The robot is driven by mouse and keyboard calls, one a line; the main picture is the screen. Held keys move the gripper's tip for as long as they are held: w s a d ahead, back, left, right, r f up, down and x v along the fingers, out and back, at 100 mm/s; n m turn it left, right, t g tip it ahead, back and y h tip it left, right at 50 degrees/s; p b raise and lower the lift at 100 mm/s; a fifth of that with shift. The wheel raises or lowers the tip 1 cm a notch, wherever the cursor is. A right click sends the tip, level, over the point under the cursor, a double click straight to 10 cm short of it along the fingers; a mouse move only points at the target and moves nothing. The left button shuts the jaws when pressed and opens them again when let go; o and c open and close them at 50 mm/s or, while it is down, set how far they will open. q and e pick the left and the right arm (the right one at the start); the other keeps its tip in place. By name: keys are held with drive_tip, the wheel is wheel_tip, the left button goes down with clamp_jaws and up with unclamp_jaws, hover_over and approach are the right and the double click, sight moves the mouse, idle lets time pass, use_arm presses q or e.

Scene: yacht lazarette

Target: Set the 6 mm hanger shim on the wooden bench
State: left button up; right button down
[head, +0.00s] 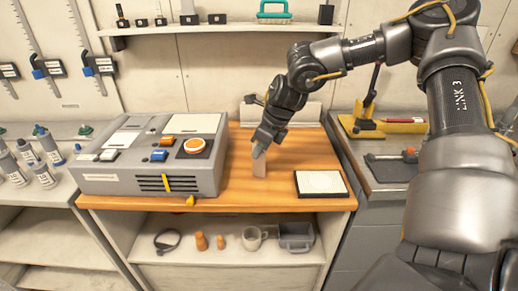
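The wooden bench (235,192) is an orange-brown top in the middle of the head view. My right gripper (258,151) reaches down over its middle from the upper right. Its fingers are closed on the top of a small, thin, tan-grey plate, which looks like the hanger shim (259,170). The plate is upright, with its lower edge at or very near the wood; I cannot tell whether it touches. No thickness mark is readable. My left gripper is not in view.
A grey control box (150,182) with coloured buttons fills the bench's left side. A black-framed white pad (321,183) lies at the right. A pale block (302,112) stands behind my gripper. Bare wood lies in front of the plate.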

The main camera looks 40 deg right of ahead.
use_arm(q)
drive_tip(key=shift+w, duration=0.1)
use_arm(e)
drive_tip(key=c, duration=1.6)
unclamp_jaws()
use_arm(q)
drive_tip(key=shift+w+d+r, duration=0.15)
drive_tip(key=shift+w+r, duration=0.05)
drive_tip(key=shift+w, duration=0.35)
use_arm(e)
drive_tip(key=shift+r, duration=0.25)
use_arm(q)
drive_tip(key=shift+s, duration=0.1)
use_arm(e)
drive_tip(key=v, duration=1.1)
drive_tip(key=shift+r, duration=0.3)
